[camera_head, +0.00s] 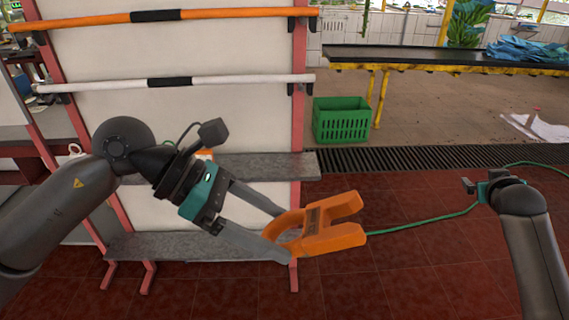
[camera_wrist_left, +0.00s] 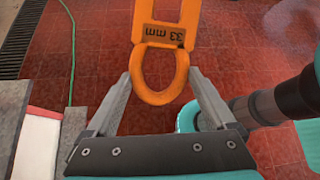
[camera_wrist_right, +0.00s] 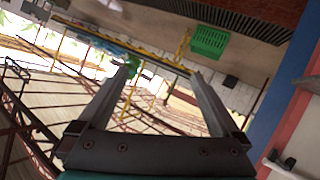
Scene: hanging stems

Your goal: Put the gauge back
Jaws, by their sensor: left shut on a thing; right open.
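The gauge (camera_head: 338,236) is an orange fork-shaped piece with a ring-shaped handle and a dark label. In the left wrist view the label on the gauge (camera_wrist_left: 165,34) reads "33 mm". My left gripper (camera_head: 280,232) is shut on the ring handle, one finger on each side. It holds the gauge in the air in front of the rack's right edge, with the prongs pointing right in the head view. My right gripper (camera_wrist_right: 165,72) is open and empty. In the head view it is far to the right, clear of the gauge.
A rack holds an orange pole (camera_head: 85,21), a white pole (camera_head: 220,80) and grey shelves (camera_head: 265,167), (camera_head: 180,245). A green crate (camera_head: 341,120) stands behind, near a long dark table (camera_head: 440,60). A green hose (camera_head: 425,219) crosses the open red tile floor.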

